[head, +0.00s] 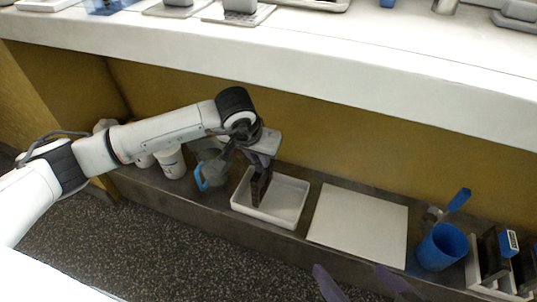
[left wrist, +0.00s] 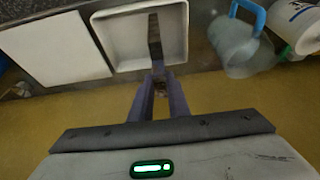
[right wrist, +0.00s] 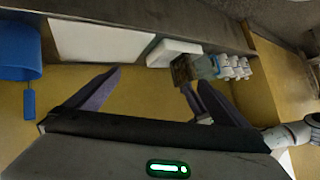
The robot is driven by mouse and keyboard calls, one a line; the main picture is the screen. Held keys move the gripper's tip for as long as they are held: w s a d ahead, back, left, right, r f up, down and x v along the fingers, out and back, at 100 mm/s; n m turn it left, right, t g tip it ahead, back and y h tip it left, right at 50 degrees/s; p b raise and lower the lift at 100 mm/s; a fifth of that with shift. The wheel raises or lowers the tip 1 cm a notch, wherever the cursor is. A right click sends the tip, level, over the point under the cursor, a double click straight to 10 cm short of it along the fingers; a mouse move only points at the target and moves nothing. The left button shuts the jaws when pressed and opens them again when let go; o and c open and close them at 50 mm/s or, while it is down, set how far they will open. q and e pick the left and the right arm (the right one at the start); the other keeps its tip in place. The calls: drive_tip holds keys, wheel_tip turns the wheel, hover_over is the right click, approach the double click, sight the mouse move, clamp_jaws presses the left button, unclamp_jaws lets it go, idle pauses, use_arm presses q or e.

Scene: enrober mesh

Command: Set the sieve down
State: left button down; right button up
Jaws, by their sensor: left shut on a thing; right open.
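My left gripper (head: 264,164) is shut on a dark, flat, narrow thing, which I take to be the sieve (head: 260,190). It is held upright and seen nearly edge-on, its lower part inside or just above the white tray (head: 291,219). In the left wrist view the sieve (left wrist: 154,35) extends from the fingertips (left wrist: 158,76) over the tray (left wrist: 110,40). In the right wrist view it shows as a brownish square (right wrist: 181,72) by the tray. Whether it touches the tray floor I cannot tell. My right gripper (right wrist: 153,78) is open and empty.
A white board (head: 358,224) lies right of the tray. Further right are a blue cup (head: 442,247), a blue-handled tool (head: 459,200) and a rack (head: 503,265). A grey jug with a blue handle (head: 203,177) and white tubs (head: 171,162) stand left. A white shelf (head: 300,70) overhangs behind.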

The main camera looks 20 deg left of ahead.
use_arm(q)
drive_tip(key=shift+s+a+f, duration=0.1)
drive_tip(key=shift+s+f, duration=0.15)
drive_tip(key=shift+f, duration=0.6)
drive_tip(key=shift+r, duration=0.1)
use_arm(e)
drive_tip(key=shift+s+a+r, duration=0.1)
drive_tip(key=shift+a+r, duration=0.05)
drive_tip(key=shift+a, duration=0.15)
use_arm(q)
drive_tip(key=c, duration=1.7)
unclamp_jaws()
drive_tip(key=shift+f, duration=0.2)
use_arm(e)
drive_tip(key=shift+r, duration=0.1)
use_arm(q)
drive_tip(key=shift+r, duration=0.15)
use_arm(e)
drive_tip(key=shift+r, duration=0.1)
